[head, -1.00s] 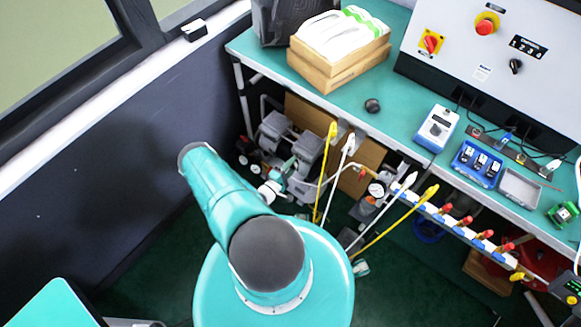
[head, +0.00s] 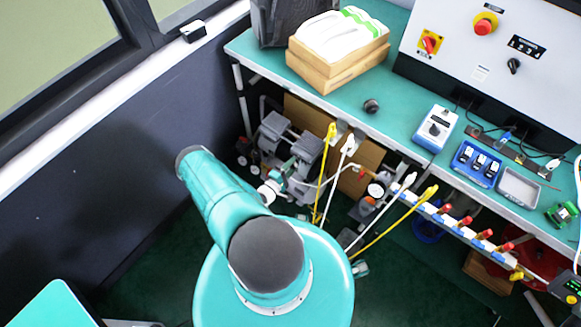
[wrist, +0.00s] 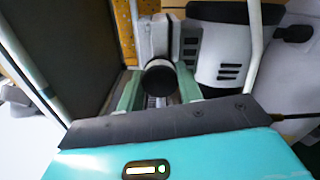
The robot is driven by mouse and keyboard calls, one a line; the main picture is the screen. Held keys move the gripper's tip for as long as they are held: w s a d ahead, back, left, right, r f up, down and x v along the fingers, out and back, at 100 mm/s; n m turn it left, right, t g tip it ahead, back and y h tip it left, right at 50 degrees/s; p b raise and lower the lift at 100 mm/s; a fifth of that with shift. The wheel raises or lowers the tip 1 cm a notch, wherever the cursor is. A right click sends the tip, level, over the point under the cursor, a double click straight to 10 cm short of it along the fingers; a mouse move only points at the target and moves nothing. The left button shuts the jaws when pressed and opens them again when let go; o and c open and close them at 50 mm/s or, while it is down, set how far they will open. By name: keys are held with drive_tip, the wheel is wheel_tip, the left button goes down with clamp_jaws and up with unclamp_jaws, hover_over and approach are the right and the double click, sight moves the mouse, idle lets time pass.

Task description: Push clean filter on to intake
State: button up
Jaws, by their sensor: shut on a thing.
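My gripper (wrist: 158,82) shows in the wrist view with its two green fingers on either side of a short round filter (wrist: 159,79). The filter has a dark face and a pale rim, and the fingers are shut on it. Just beyond it is a light grey machine housing (wrist: 154,36). I cannot tell whether the filter touches the intake, as the filter hides that spot. In the head view the grey compressor (head: 277,128) stands on the floor under the bench, with my arm reaching towards it.
A dark panel (wrist: 75,50) stands close on the left in the wrist view, and a pale tube (wrist: 256,40) on the right. In the head view, yellow and white handled rods (head: 330,150) lean by the compressor. The green bench (head: 330,105) overhangs it.

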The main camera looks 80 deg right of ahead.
drive_tip(key=shift+s+d, duration=0.15)
drive_tip(key=shift+d, duration=0.2)
drive_tip(key=o, duration=1.1)
drive_tip(key=shift+c, duration=0.2)
drive_tip(key=v, duration=1.3)
drive_tip(key=shift+w+a, duration=0.2)
drive_tip(key=shift+a, duration=0.15)
